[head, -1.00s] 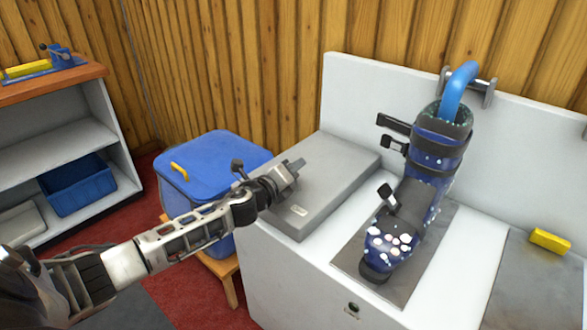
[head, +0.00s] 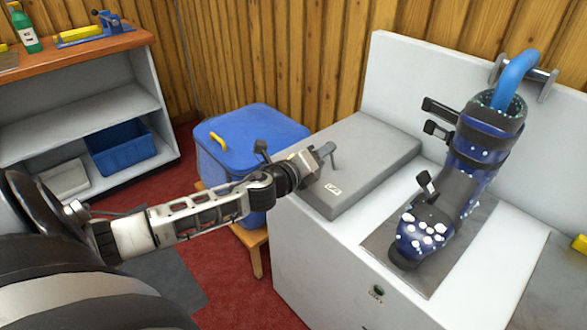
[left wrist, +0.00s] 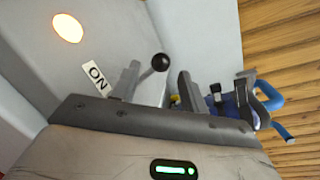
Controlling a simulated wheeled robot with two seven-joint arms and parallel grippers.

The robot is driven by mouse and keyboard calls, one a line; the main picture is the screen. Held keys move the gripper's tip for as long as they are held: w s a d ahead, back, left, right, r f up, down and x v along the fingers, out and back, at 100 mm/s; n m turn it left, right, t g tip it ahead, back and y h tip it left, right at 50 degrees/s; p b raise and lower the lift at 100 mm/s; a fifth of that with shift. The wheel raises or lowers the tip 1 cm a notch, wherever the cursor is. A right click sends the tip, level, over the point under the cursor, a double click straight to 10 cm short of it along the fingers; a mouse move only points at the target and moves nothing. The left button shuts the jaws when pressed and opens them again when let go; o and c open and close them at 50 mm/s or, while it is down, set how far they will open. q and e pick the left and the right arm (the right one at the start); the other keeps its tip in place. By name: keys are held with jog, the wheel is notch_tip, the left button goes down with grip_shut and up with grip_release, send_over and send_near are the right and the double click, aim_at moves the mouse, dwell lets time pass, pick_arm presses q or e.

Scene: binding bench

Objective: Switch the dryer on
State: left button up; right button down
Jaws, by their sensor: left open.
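The dryer is a white cabinet (head: 330,265) with a grey box (head: 372,150) on its left top. An ON label sits on the box (head: 333,189); it also shows in the left wrist view (left wrist: 96,78). Beside it there is a dark lever with a black ball knob (left wrist: 160,62). A round lamp (left wrist: 68,27) glows pale orange. My left gripper (head: 322,158) is open over the box, its fingers (left wrist: 157,88) around the lever's place. I cannot tell whether they touch the lever. My right gripper is not in view.
A dark blue ski boot (head: 455,180) with a blue hose (head: 515,75) stands on a grey mat (head: 378,243) to the right. A blue-lidded bin (head: 250,130) on a wooden stool stands to the left. A shelf (head: 75,120) stands at the far left.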

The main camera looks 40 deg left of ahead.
pick_arm(q)
jog(key=s+r, duration=0.1)
jog(key=s, duration=1)
jog(key=shift+r, duration=0.25)
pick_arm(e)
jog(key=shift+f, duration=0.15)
pick_arm(q)
jog(key=shift+a, duration=0.1)
jog(key=s+d+f+n+g+h+p, duration=0.1)
jog(key=s+d+f+n+g, duration=0.1)
jog(key=d+n, duration=0.5)
jog(key=s+d+f+n+g+h+p, duration=0.1)
jog(key=s+d+f+n, duration=0.3)
jog(key=s+d+n, duration=0.3)
jog(key=s+d+f+n+g+h+p, duration=0.1)
jog(key=s+d+f+n+g+p, duration=0.1)
jog(key=d+n, duration=0.5)
jog(key=s+f+n, duration=0.1)
jog(key=s+n, duration=0.1)
jog(key=shift+s+f+n+g, duration=0.2)
jog(key=shift+f+n+g, duration=0.1)
jog(key=shift+f, duration=0.05)
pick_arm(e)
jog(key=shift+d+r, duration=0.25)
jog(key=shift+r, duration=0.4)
